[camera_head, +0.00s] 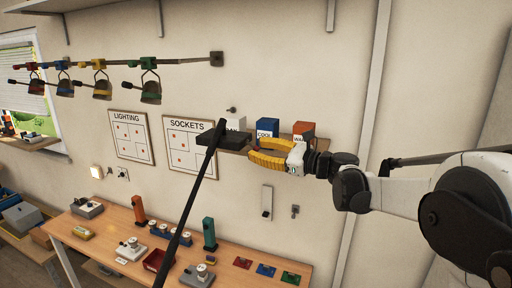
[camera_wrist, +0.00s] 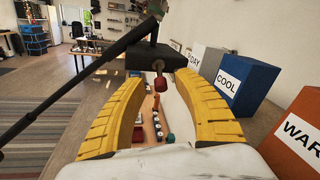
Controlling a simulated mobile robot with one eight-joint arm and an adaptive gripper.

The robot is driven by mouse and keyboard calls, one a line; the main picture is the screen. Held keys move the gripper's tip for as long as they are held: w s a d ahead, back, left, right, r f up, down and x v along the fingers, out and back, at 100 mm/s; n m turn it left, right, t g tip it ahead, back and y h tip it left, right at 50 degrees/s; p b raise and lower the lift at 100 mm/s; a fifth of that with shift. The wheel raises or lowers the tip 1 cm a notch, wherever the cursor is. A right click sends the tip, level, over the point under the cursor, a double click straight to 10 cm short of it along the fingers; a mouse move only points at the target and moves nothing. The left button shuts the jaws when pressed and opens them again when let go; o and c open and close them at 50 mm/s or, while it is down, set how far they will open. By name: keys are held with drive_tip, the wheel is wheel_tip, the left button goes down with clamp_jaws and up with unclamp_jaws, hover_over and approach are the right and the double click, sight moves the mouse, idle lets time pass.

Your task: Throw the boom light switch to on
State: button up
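The boom's black switch box (camera_head: 220,139) sits on a dark slanting boom pole (camera_head: 185,215), in front of the wall shelf. In the wrist view the box (camera_wrist: 156,58) is straight ahead, with a small red switch lever (camera_wrist: 160,81) on its near face. My gripper (camera_head: 252,152) has yellow ribbed fingers and is just right of the box in the head view. In the wrist view my gripper (camera_wrist: 160,84) is open, with the lever showing in the gap between the fingertips. I see no contact, and the exact distance is unclear. The lever is hidden in the head view.
A wall shelf (camera_head: 292,146) close by my fingers holds a grey DAY box (camera_wrist: 208,62), a blue COOL box (camera_head: 267,128) and an orange WARM box (camera_head: 303,130). Below is a wooden workbench (camera_head: 115,215) with switches and coloured blocks. Hanging lamps (camera_head: 150,90) are at upper left.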

drive_tip(key=shift+w+a, duration=0.3)
drive_tip(key=shift+a, duration=0.15)
clamp_jaws()
